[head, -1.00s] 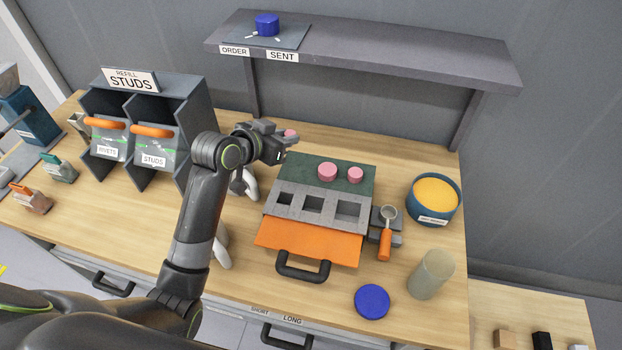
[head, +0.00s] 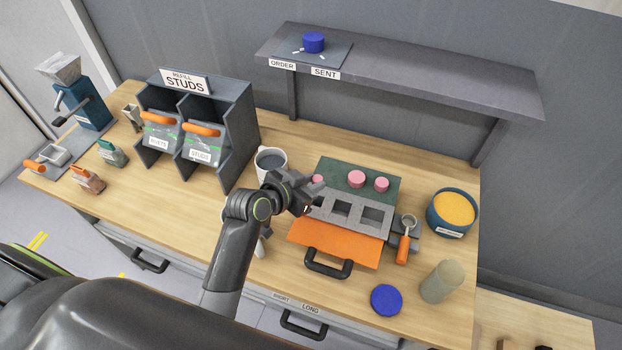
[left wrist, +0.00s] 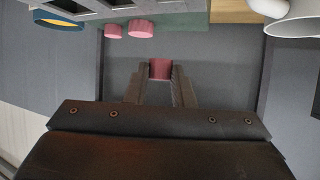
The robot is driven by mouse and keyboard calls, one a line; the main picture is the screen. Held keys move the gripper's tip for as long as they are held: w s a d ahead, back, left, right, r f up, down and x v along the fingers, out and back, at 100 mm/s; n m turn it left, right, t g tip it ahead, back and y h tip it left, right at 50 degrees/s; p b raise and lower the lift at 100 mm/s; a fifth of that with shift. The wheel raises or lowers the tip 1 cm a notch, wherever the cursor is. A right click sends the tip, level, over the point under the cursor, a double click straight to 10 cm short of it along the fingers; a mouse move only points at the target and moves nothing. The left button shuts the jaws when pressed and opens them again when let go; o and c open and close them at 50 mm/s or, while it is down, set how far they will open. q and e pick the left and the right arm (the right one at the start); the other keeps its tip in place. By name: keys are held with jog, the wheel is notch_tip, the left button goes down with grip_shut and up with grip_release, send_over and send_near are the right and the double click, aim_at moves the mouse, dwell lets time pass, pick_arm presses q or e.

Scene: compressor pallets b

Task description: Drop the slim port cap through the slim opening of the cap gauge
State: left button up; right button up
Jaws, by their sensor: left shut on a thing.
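My left gripper (head: 313,188) is shut on a pink cap (head: 317,179), which also shows between the fingertips in the left wrist view (left wrist: 160,68). They are at the left end of the grey cap gauge (head: 356,213), seemingly above it; the exact height is unclear. Two square openings show in the gauge in the head view; its leftmost part is hidden behind my gripper. Two more pink caps, one at the left (head: 356,179) and one at the right (head: 381,184), stand on the green mat (head: 335,167) behind the gauge. My right gripper is not in view.
An orange panel with a black handle (head: 328,264) lies in front of the gauge. A white mug (head: 271,163) stands left of the mat. An orange-handled tool (head: 403,248), a yellow-filled bowl (head: 452,212), a blue disc (head: 386,300) and a beige cylinder (head: 440,282) are at the right.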

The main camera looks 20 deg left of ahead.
pick_arm(q)
jog(key=shift+f+b, duration=2.45)
jog(key=shift+f, duration=1.2)
jog(key=o, duration=0.9)
jog(key=shift+o, duration=0.2)
jog(key=shift+s, duration=0.1)
jog(key=shift+a, duration=0.1)
